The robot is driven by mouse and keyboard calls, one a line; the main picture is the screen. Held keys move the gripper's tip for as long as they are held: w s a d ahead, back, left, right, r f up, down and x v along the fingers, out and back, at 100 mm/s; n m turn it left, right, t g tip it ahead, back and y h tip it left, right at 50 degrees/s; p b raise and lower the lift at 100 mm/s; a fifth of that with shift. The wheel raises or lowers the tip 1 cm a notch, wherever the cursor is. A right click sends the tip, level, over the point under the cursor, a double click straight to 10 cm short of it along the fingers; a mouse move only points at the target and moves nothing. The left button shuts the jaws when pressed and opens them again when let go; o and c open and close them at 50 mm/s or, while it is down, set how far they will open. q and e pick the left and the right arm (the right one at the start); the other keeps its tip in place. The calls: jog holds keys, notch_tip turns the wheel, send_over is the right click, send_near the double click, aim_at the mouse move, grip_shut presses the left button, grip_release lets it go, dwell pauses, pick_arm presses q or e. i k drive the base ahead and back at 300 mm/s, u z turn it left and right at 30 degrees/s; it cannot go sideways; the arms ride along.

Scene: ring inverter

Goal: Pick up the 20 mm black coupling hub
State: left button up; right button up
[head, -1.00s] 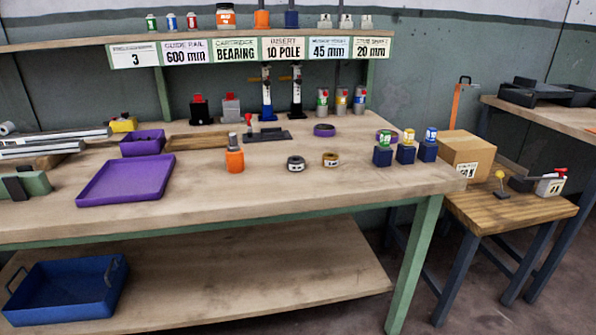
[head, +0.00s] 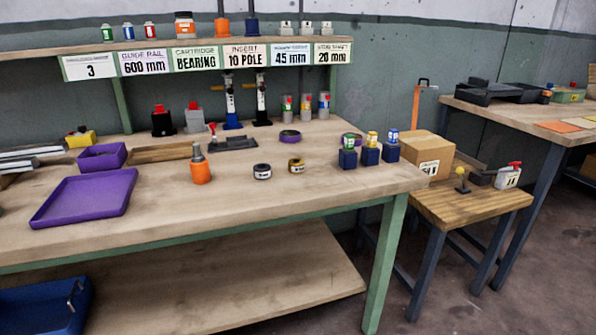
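Two small ring-shaped hubs lie on the wooden workbench (head: 330,205) in the head view. One is a black hub (head: 262,171) with a light label on its side. The other is a brass-coloured hub (head: 296,165) to its right, also with a light label. The print on both labels is too small to read, so I cannot confirm which size each is. Both lie flat and apart from each other. Neither of my grippers shows in the head view.
An orange cylinder holder (head: 200,172) stands left of the hubs, and a purple tray (head: 84,198) lies further left. Blue blocks (head: 370,156) with coloured tops stand to the right. A cardboard box (head: 427,152) sits on a lower side table (head: 470,206). The bench front is clear.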

aim_at(262, 171)
jog(key=z, duration=1.75)
jog(key=i, duration=1.9)
jog(key=u, duration=2.05)
